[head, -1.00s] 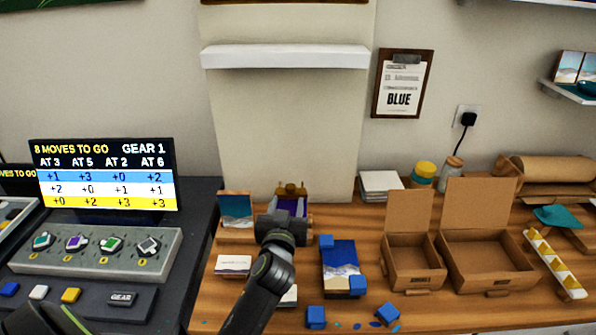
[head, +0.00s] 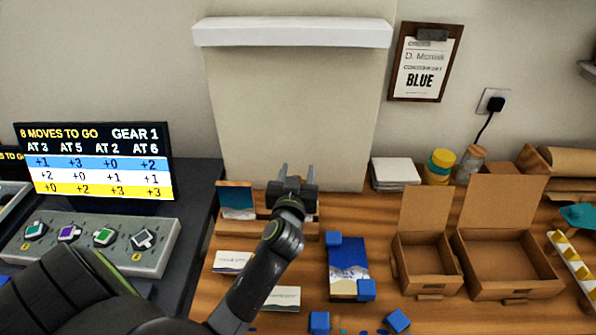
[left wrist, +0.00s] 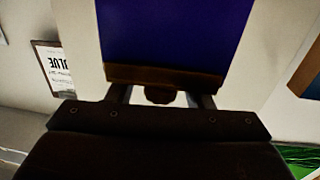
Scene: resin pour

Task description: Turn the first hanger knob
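My left gripper (head: 298,172) reaches to the back of the wooden table, in front of the pale wall panel. In the left wrist view its two fingers (left wrist: 161,97) stand apart. A small rounded brown knob (left wrist: 160,95) shows between them, under a brown ledge (left wrist: 165,76) and a purple-blue panel (left wrist: 172,35). I cannot tell whether the fingers touch the knob. In the head view the gripper hides this piece. My right gripper is not in view.
A grey console (head: 85,245) with several knobs and a screen (head: 95,160) stand at the left. A small picture (head: 237,201) stands left of the gripper. A blue-and-white picture (head: 347,262) with blue blocks and open cardboard boxes (head: 430,262) lie to the right.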

